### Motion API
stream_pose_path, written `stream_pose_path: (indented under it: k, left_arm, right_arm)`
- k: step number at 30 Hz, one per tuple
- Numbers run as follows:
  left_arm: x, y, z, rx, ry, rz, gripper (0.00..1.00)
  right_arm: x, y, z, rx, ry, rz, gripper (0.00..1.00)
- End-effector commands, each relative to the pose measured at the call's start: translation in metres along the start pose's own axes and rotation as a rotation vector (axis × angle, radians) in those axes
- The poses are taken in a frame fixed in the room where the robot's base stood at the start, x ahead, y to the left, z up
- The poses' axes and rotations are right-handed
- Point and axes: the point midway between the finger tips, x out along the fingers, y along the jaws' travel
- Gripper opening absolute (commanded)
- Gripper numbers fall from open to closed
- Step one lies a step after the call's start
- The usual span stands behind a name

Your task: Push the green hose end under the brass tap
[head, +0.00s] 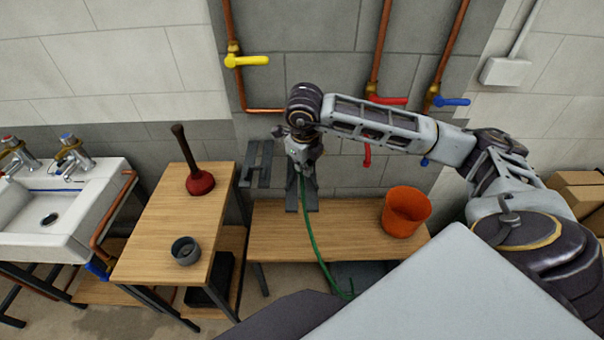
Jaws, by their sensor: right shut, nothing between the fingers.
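A thin green hose (315,248) rises from the low shelf area, over the wooden bench (350,235), to my right gripper. Its upper end is hidden at the gripper, so I cannot tell whether they touch. My right gripper (302,207) points down in front of the wall, shut with nothing between its fingers. No tap is clearly visible above the hose. A copper pipe (262,110) runs right along the wall from a brass valve with a yellow handle (246,61) and disappears behind my right wrist. The brass tap may be hidden there. My left gripper is out of view.
An orange bucket (406,211) stands on the bench's right. On the left table (150,240) are a plunger (200,182) and dark cup (186,251). A dark grey bracket (258,165) is left of the gripper. Red (388,100) and blue (452,101) valve handles are above my forearm.

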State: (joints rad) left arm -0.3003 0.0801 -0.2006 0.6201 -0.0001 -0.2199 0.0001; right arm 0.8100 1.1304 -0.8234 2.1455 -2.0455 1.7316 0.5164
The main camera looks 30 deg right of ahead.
Motion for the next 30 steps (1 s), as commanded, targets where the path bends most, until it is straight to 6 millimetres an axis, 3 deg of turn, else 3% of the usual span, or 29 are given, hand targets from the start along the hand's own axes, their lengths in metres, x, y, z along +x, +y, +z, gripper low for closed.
stream_pose_path:
  k: [21,30]
  left_arm:
    - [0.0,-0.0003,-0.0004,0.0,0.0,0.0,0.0]
    - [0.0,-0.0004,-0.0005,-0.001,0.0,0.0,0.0]
  right_arm:
    - [0.0,0.0009,0.0035,0.72,-0.013,0.01,0.0]
    - [0.0,0.001,0.0035,0.851,-0.013,0.011,0.0]
